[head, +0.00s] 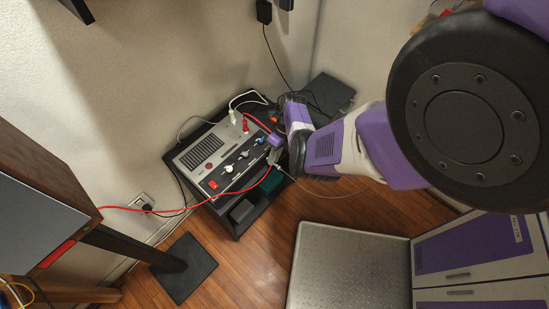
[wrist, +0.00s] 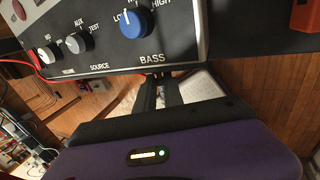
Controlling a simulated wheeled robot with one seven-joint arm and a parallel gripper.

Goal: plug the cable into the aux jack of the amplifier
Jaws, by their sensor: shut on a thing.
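The amplifier (head: 208,152) is a grey and black box with knobs and a red switch, lying on a dark stand. Its front shows close up in the wrist view, with a blue BASS knob (wrist: 134,22), a SOURCE knob (wrist: 79,42) marked AUX and TEST, and a volume knob. My gripper (head: 273,152) is at the amplifier's right edge. In the wrist view its dark fingers (wrist: 160,94) are just below the BASS label. It is shut on the cable; a thin grey cable (head: 322,195) trails from near it. The held end and the aux jack are hidden.
A red cable (head: 140,210) runs from the left to the amplifier's front. White (head: 232,117) and red plugs (head: 245,126) sit at its top side. A wall socket (head: 143,201), a dark floor plate (head: 183,267) and a brown cabinet (head: 45,185) are left. Wooden floor (head: 260,250) is clear below.

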